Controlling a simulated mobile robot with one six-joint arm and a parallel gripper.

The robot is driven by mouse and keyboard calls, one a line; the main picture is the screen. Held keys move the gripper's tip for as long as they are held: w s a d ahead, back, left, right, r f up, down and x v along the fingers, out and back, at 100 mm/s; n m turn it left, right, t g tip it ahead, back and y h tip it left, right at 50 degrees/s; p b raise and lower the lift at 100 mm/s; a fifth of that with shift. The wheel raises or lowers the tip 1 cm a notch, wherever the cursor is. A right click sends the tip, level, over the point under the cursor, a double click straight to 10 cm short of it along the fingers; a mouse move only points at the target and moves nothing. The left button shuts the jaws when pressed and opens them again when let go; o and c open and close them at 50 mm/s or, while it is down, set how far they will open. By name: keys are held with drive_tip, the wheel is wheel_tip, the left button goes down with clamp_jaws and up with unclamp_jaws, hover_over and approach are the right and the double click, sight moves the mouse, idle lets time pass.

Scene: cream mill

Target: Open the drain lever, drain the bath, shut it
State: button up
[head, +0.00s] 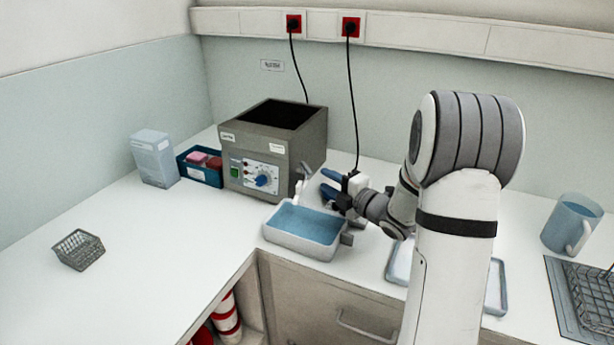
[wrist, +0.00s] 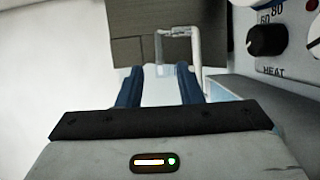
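The bath (head: 275,140) is a grey box with a dark open top, standing at the back of the bench. A pale drain pipe (head: 299,187) and a grey lever-like part (head: 314,168) stick out at its right front corner. A grey tub (head: 305,246), blue inside, sits below that corner. My gripper (head: 327,183) is open to the right of the drain parts, fingers pointing left. In the wrist view my gripper (wrist: 158,72) has its blue fingers apart, with the pale bent drain part (wrist: 195,48) just beyond them. I cannot tell the lever's position or whether liquid flows.
A dial panel (head: 256,176) is on the bath's front. A blue tray with pink items (head: 184,166) and a pale box (head: 154,158) stand left. A wire basket (head: 77,250) is at far left, a blue jug (head: 571,224) at right. The left bench is mostly clear.

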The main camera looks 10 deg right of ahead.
sight(308, 169)
drive_tip(key=p+x, duration=0.1)
drive_tip(key=x, duration=0.6)
drive_tip(key=shift+w+a+r+p, duration=0.1)
drive_tip(key=shift+w+a+p, duration=0.15)
drive_tip(key=shift+a+p, duration=0.15)
drive_tip(key=shift+d, duration=0.1)
clamp_jaws()
